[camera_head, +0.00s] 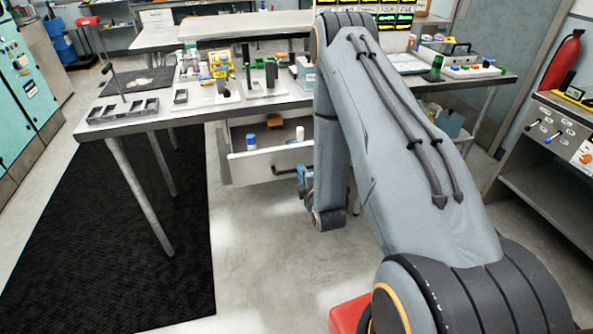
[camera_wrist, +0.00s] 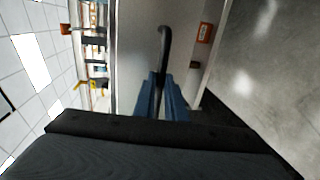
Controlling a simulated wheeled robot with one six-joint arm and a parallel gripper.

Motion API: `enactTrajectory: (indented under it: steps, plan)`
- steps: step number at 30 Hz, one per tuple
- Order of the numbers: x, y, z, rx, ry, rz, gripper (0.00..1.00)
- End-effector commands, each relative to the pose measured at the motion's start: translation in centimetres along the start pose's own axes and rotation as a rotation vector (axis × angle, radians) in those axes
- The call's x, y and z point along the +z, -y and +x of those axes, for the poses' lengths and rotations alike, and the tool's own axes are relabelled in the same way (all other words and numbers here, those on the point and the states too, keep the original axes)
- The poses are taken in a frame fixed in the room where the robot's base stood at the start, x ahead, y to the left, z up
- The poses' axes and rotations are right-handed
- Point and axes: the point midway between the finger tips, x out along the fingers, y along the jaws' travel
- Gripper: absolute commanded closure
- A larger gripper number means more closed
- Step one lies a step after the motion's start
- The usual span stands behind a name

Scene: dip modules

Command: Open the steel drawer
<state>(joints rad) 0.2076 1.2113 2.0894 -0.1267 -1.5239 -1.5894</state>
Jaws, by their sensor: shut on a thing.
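The steel drawer (camera_head: 262,163) hangs under the workbench, and it stands pulled out, with its inside and several small items showing from above. Its front and dark bar handle show in the head view at its right part. In the wrist view the dark handle (camera_wrist: 164,42) runs up from between the blue fingers of my gripper (camera_wrist: 161,88), against the grey drawer front (camera_wrist: 185,50). My gripper also shows in the head view (camera_head: 302,180), low in front of the drawer. It is shut on the handle. My arm hides the drawer's right end.
The workbench (camera_head: 190,114) above holds a grey slotted tray (camera_head: 122,110), a yellow item and other small parts. Inside the drawer are a blue-capped white bottle (camera_head: 250,142) and a white item (camera_head: 300,133). The floor in front is clear. A side bench stands at right.

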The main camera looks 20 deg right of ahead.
Motion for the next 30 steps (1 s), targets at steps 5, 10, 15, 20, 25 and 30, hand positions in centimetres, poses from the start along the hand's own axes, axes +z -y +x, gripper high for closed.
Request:
enactTrajectory:
  steps: [5,10,15,20,25,30]
  plan:
    - [0.1,0.1,-0.1,-0.001,0.003,0.001,1.0]
    - [0.1,0.1,-0.1,-0.001,0.003,0.0,1.0]
    - [0.1,0.1,-0.1,-0.001,0.003,0.0,0.71]
    - [0.1,0.0,-0.1,0.0,0.002,0.0,0.71]
    - [0.1,0.1,-0.4,-0.001,0.002,0.0,0.71]
    - [0.1,0.2,-2.4,-0.002,0.003,0.001,0.71]
